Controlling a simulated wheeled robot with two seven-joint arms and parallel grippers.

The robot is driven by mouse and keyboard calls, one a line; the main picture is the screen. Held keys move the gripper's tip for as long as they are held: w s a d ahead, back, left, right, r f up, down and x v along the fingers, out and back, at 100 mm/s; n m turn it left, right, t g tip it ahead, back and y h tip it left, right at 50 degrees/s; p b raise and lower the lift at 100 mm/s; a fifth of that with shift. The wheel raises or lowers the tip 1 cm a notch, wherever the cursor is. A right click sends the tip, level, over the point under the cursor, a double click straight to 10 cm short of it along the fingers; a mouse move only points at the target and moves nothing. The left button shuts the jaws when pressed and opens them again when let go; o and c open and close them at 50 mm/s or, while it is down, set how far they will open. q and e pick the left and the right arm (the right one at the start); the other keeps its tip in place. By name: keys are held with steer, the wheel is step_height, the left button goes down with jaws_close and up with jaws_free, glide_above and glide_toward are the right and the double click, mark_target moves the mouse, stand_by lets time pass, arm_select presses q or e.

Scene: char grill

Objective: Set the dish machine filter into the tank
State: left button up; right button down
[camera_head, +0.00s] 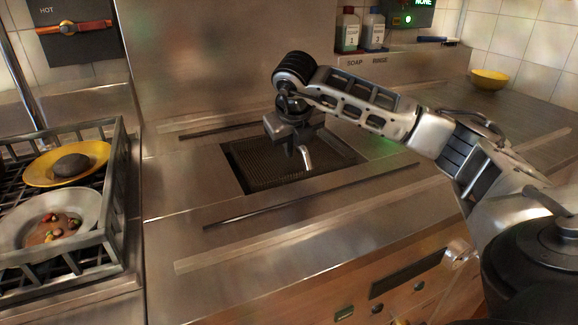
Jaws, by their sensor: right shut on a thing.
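The filter (262,174) is a dark perforated mesh panel in the rectangular tank opening (233,174) of the steel counter. It looks roughly level within the opening, but I cannot tell whether it rests flat on its seat. My right gripper (304,158) points down over the middle of the filter, shut on what seems to be its handle. The gripper hides the handle and part of the mesh. My left gripper is not in view.
A dish rack (118,195) at the left holds a yellow plate (38,176) and a soiled pale plate (14,228). Soap and rinse bottles (347,32) stand on a back ledge. A yellow bowl (489,80) sits on the far right counter.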

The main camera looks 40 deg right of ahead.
mark_target(293, 162)
step_height(293, 162, down, 5)
steer(key=c, duration=1.4)
jaws_free()
steer(key=shift+c, duration=0.2)
steer(key=shift+r, duration=0.1)
steer(key=v, duration=1.2)
